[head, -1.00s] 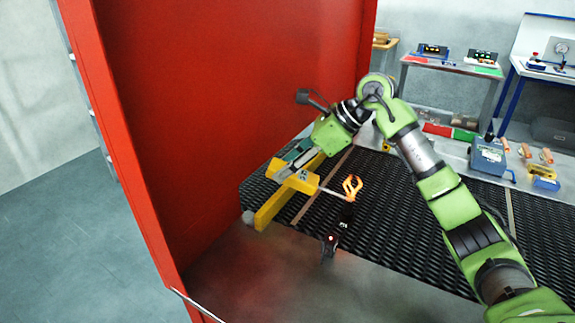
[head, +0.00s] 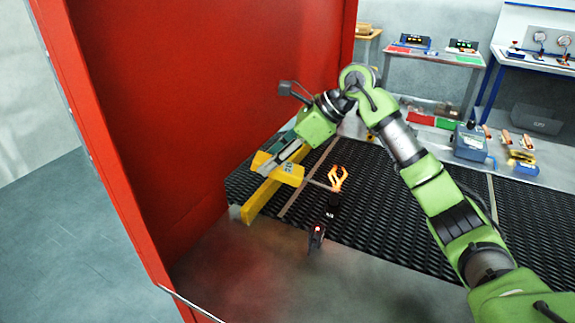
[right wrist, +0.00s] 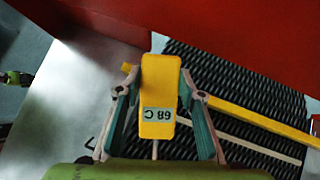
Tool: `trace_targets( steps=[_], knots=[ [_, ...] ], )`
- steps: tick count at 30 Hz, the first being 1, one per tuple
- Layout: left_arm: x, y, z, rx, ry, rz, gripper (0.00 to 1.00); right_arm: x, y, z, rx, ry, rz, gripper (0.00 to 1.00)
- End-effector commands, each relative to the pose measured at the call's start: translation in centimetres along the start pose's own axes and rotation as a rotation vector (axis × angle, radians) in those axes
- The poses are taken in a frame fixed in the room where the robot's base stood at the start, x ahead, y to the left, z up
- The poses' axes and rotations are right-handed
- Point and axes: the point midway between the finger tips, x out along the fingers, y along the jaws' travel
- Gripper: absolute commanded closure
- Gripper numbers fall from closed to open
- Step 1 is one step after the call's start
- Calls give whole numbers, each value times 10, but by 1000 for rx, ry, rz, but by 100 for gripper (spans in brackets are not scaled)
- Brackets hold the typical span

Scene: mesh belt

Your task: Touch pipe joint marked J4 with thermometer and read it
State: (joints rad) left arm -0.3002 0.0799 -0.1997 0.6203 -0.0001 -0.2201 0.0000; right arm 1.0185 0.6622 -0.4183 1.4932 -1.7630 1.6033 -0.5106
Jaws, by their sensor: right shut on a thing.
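My right gripper (head: 283,165) is shut on the yellow thermometer (head: 277,168), above the near-left end of the black mesh belt. In the right wrist view the thermometer (right wrist: 158,85) sits between both fingers, and its display shows upside-down characters that seem to read 68 C. No J4 mark or pipe joint can be made out.
A yellow bar (head: 262,200) runs along the left part of the mesh belt (head: 385,210). A dark device (head: 317,238) with a red light is at the belt's near edge. A tall red panel (head: 200,100) stands close on the left. Benches with instruments are behind.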

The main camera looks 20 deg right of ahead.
Motion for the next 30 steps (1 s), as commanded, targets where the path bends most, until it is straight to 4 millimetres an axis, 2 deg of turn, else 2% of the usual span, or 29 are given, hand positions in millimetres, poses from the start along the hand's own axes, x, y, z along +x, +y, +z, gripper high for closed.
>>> trace_targets(
  steps=[13, 27, 30],
  knots=[
    [-3, 0, 0, 0, 0, 0, 100, -3, 0, 2, 0, 0, 0, 89],
    [-36, 0, -3, 1, 0, 0, 100, -36, 0, 33, 0, -1, -1, 89],
    [-38, 0, -3, 1, 0, 1, 100, -38, 0, 35, 0, 0, -1, 89]
  ],
)
